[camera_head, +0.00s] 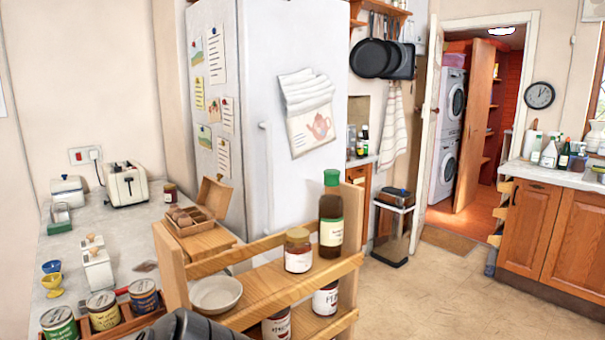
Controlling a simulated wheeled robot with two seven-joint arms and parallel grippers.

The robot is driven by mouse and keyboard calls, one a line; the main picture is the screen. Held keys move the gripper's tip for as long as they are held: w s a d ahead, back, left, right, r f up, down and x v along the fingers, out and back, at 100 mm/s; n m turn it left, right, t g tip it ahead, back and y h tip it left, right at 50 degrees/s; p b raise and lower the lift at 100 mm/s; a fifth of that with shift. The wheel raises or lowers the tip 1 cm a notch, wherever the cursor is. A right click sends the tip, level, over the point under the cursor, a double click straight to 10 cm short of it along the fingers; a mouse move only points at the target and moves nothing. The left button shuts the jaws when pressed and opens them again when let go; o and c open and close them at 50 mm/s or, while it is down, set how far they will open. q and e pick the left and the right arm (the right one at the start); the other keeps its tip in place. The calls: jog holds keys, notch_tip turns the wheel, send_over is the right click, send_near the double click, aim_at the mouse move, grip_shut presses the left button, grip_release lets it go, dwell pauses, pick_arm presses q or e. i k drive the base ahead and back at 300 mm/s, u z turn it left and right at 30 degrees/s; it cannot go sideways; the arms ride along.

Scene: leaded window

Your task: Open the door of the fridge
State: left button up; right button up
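The white fridge (255,75) stands upright in the middle of the head view. Its front door (292,185) appears shut. A long pale vertical handle (268,170) runs along the door's left part. A tea towel with a red teapot print (308,112) hangs on the door. Notes and magnets cover the fridge's left side. The lower part of the fridge is hidden behind a wooden rack. No gripper of mine can be made out. A dark grey rounded shape, perhaps part of my arm, shows at the bottom edge.
The wooden rack (262,290), with a bottle (331,215), jars and a bowl (215,293), stands in front of the fridge. A counter (125,245) with a toaster (126,184) lies left. A bin (392,225) stands right of the fridge. The floor (460,300) at the right is clear.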

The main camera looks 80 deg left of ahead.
aim_at(286, 38)
jog(key=u, duration=0.9)
jog(key=k, duration=0.15)
jog(key=i, duration=1.75)
jog(key=u, duration=3.45)
